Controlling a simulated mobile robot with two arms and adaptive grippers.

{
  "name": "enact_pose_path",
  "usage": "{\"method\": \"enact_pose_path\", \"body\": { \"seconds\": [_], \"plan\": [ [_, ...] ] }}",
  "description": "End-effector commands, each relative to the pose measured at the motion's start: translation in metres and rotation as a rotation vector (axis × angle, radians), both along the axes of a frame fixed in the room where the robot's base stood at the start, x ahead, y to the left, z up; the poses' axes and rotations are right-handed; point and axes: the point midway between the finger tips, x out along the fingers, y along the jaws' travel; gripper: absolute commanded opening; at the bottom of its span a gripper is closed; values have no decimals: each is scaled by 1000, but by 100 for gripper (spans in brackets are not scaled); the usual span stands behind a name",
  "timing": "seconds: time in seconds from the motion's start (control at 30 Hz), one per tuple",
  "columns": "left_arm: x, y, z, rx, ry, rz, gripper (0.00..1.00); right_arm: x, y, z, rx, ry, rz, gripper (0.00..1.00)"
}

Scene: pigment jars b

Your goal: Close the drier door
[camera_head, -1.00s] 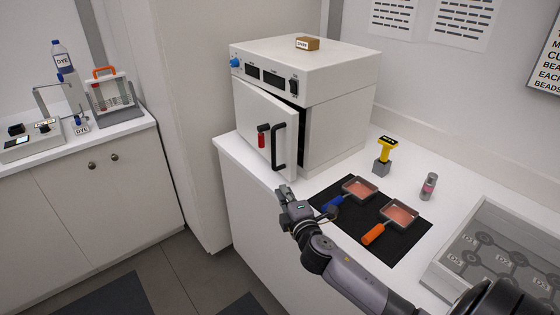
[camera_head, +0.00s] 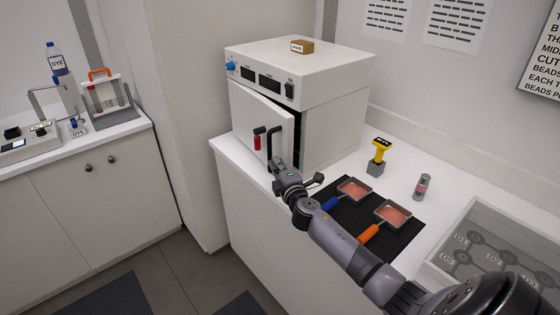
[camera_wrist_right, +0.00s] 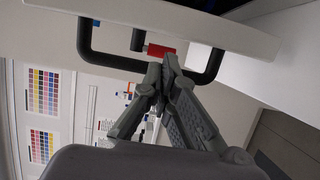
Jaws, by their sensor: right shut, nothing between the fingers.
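The white drier (camera_head: 335,112) stands on the counter. Its door (camera_head: 257,118) is hinged on the left and stands slightly ajar, with a dark gap along its right edge. The door has a black bar handle (camera_head: 279,138) and a red latch (camera_head: 257,140). My right gripper (camera_head: 275,165) is in front of the door, at the lower part of the handle. In the right wrist view the shut, empty fingers (camera_wrist_right: 163,62) point at the door beside the red latch (camera_wrist_right: 160,50), within the span of the black handle (camera_wrist_right: 90,52). Whether they touch the door cannot be told. My left gripper is not in view.
A black mat (camera_head: 395,243) with two trays of pink pigment, one blue-handled (camera_head: 354,189) and one orange-handled (camera_head: 392,214), lies right of my arm. A yellow-topped stamp (camera_head: 379,152) and a small jar (camera_head: 422,187) stand behind it. A small box (camera_head: 303,46) sits on the drier.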

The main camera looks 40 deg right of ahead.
Motion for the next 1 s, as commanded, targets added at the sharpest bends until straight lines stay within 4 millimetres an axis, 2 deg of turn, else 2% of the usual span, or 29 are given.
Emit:
{"method": "enact_pose_path", "body": {
  "seconds": [0.13, 0.5, 0.8, 1.0],
  "plan": [
    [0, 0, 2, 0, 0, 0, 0, -1, -9, 0, -2, 2, -1, 0],
    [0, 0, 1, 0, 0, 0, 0, -1, -13, -1, -1, 1, -1, 0],
    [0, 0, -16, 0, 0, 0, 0, -3, -63, -3, -3, 1, -1, 0],
    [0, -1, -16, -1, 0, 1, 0, -4, -75, 0, -1, 0, -7, 0]
  ]
}}
